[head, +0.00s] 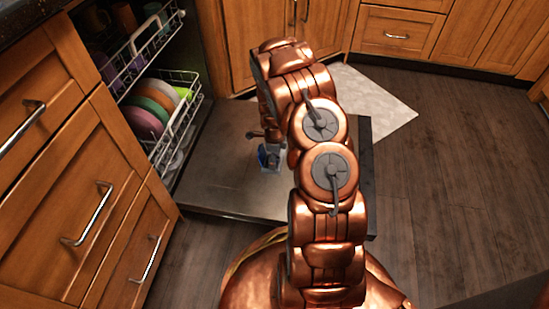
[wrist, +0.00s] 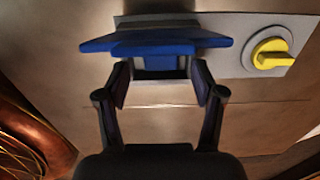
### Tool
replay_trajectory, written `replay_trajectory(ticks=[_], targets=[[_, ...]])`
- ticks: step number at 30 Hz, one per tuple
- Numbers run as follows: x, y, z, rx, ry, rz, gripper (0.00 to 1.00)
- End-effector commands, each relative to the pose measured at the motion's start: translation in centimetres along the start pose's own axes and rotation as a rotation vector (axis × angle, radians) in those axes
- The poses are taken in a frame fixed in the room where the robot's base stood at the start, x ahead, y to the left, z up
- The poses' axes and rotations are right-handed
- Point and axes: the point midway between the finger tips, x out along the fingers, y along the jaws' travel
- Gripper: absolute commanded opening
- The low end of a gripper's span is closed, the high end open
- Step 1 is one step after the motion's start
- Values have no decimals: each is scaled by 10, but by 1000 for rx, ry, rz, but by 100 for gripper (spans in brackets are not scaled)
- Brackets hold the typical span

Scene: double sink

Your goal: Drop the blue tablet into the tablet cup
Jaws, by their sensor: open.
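The blue tablet (wrist: 160,42) is in the wrist view, just beyond my fingertips. It has wide, wing-like blue ends and a narrower dark blue middle. The tablet cup seems to lie behind it in the pale dispenser plate (wrist: 228,62). The tablet hides most of this spot, so I cannot tell whether it is in the cup or above it. My gripper (wrist: 160,80) is open, with one finger on each side of the tablet's lower middle. In the head view a small blue patch (head: 268,157) shows beside my arm, over the open door. My arm hides most of the gripper there.
A yellow knob (wrist: 272,54) sits on the plate to the right. The open dishwasher door (head: 215,175) lies flat. Dish racks with plates (head: 150,105) stand at the left, beside wooden drawers (head: 85,200). A pale mat (head: 375,105) and clear floor (head: 450,170) lie to the right.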

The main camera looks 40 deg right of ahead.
Motion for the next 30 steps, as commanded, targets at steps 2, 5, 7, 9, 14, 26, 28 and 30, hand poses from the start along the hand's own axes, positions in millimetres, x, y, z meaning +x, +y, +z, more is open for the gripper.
replay_trajectory(ticks=[2,5,7,9,14,26,28,30], targets=[[0,0,0,0,0,0,68],[0,0,0,0,0,0,68],[-1,0,0,0,0,0,68],[-2,0,0,0,0,-1,68],[-12,-1,0,0,0,-1,68],[-64,-1,0,0,0,-4,68],[-75,-2,0,0,-1,-5,68],[-85,-1,0,0,0,-2,68]])
